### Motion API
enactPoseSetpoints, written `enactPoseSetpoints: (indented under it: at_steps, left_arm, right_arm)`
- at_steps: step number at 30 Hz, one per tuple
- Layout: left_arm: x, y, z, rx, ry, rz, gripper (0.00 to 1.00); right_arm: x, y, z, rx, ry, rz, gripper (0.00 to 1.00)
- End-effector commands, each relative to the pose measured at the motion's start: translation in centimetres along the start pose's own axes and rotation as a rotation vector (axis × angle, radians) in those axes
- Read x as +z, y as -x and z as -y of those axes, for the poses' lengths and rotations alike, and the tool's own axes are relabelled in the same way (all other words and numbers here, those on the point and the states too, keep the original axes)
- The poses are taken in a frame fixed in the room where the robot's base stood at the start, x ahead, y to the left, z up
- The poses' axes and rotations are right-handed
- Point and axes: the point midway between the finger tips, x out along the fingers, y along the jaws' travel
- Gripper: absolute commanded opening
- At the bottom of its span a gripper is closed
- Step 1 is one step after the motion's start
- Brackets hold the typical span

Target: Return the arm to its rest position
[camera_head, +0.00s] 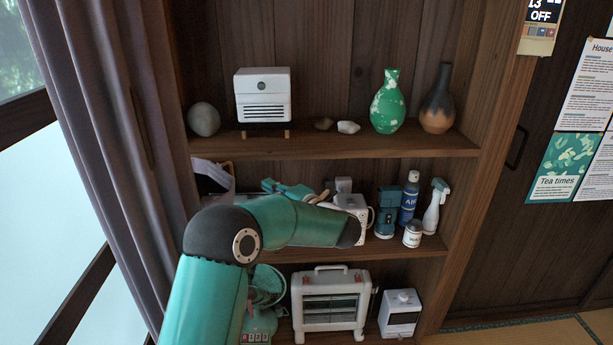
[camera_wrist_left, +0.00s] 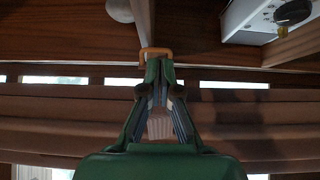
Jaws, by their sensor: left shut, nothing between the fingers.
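My left arm (camera_head: 210,290) rises from the bottom of the head view, bends at a dark elbow and reaches across the middle shelf. My left gripper (camera_head: 271,186) shows partly beyond the forearm, at the left part of that shelf. In the left wrist view my green left gripper (camera_wrist_left: 160,65) has its fingers closed together, with nothing held. An orange bracket shape (camera_wrist_left: 155,52) shows at the fingertips; I cannot tell whether it touches them. My right gripper is not in view.
The forearm covers part of a white appliance (camera_head: 352,205). A teal canister (camera_head: 388,212), blue bottle (camera_head: 408,197), white can (camera_head: 412,234) and spray bottle (camera_head: 434,207) stand to its right. A heater (camera_head: 330,300) sits below. A curtain (camera_head: 115,150) borders the shelf's left.

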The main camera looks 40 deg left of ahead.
Motion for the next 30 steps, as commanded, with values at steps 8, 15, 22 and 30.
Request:
enactPoseSetpoints:
  at_steps: [8, 15, 22, 30]
  left_arm:
    - [-0.1, -0.2, -0.7, -0.002, -0.008, -0.003, 0.00]
    - [2.3, 3.0, 4.5, -0.023, -0.287, 0.202, 0.00]
    - [4.4, 13.6, 17.5, -0.138, -0.775, 0.814, 0.00]
    - [-4.2, 28.8, 28.6, -0.284, -1.250, 1.516, 0.00]
  right_arm:
    - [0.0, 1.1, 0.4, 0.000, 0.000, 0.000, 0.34]
    - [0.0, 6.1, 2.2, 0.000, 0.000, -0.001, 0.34]
    - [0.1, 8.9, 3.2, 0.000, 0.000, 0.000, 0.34]
    - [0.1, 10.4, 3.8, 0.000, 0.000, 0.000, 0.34]
